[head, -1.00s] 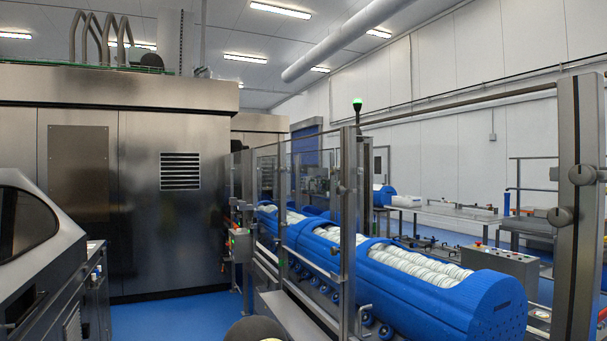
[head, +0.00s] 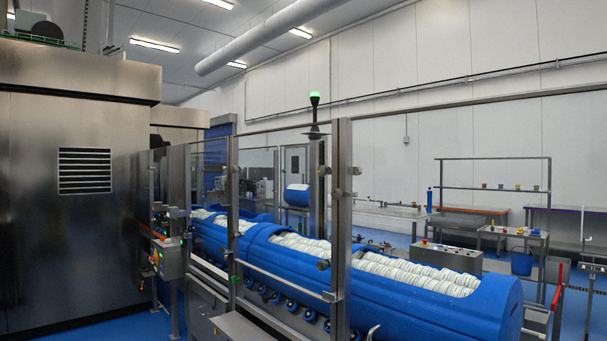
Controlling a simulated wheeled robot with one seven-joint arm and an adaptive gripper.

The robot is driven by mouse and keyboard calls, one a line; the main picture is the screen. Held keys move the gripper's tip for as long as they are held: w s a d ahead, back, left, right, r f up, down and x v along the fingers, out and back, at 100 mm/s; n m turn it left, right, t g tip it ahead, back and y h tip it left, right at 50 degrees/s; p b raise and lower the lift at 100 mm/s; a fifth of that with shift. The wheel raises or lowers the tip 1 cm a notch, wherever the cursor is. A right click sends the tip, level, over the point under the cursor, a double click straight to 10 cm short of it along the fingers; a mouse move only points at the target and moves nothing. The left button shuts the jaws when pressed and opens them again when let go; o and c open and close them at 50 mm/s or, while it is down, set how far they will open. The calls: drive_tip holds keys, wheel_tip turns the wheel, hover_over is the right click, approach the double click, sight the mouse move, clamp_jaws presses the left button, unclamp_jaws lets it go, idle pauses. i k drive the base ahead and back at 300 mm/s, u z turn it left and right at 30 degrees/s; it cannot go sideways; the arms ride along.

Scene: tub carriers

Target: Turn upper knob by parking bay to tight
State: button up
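A tall steel guard post (head: 341,235) stands in the middle of the head view, at the near end of the clear panels. No parking bay marking can be made out, so I cannot tell whether these are the task's knobs. My gripper is not in view.
A long blue tub carrier (head: 430,305) with rows of white items lies behind the post. A steel cabinet (head: 60,230) fills the left. A control box (head: 445,257), benches and a blue bucket (head: 521,263) stand right. Blue floor shows at lower left.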

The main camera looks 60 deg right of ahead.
sight(322, 171)
drive_tip(key=z, duration=0.6)
drive_tip(key=i, duration=0.85)
drive_tip(key=z, duration=0.9)
